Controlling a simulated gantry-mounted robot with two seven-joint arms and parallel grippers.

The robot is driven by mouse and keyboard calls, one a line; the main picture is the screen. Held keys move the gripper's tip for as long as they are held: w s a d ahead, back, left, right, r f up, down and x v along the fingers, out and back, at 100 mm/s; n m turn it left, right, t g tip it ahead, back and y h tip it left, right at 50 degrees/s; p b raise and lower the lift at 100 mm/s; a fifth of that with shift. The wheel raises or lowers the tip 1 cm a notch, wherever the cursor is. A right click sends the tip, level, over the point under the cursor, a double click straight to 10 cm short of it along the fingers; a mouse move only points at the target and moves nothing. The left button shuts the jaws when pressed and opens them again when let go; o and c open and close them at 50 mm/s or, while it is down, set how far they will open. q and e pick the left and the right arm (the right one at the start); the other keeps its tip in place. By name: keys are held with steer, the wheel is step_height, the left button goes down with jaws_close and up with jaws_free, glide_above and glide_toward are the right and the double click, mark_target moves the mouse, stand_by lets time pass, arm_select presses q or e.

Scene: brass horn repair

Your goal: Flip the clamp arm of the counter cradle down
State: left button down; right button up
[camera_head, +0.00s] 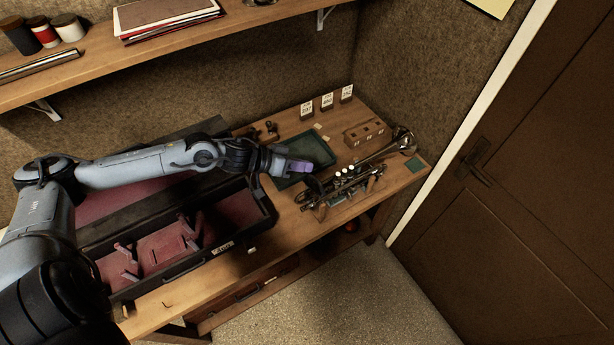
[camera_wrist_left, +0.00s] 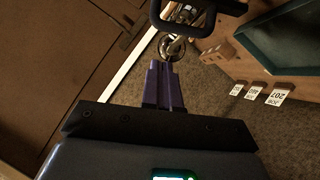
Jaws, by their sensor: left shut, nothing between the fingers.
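The counter cradle (camera_head: 313,197) is a dark fixture on the wooden counter, with a brass horn (camera_head: 372,163) lying in it. The horn's bell also shows in the left wrist view (camera_wrist_left: 172,50). A black rounded loop (camera_wrist_left: 196,31) crosses the top of that view; I cannot tell for sure whether it is the clamp arm. The clamp arm's angle is too small to read in the head view. My left gripper (camera_head: 301,167) is shut and empty, its purple fingers just up-left of the cradle in the picture. The fingers also show in the left wrist view (camera_wrist_left: 164,86). My right gripper is out of view.
An open dark case (camera_head: 165,262) with a reddish lining lies left of the cradle. A green tray (camera_head: 318,147), a wooden block (camera_head: 365,134) and numbered tags (camera_head: 327,101) stand behind. A shelf (camera_head: 228,32) hangs above; a door (camera_head: 545,200) is at right.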

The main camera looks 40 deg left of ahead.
arm_select(q)
steer(key=shift+d+f, duration=0.45)
steer(key=shift+f, duration=0.35)
steer(key=shift+d+f, duration=0.45)
steer(key=shift+f, duration=0.3)
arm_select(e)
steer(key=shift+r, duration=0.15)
arm_select(q)
steer(key=shift+d, duration=0.1)
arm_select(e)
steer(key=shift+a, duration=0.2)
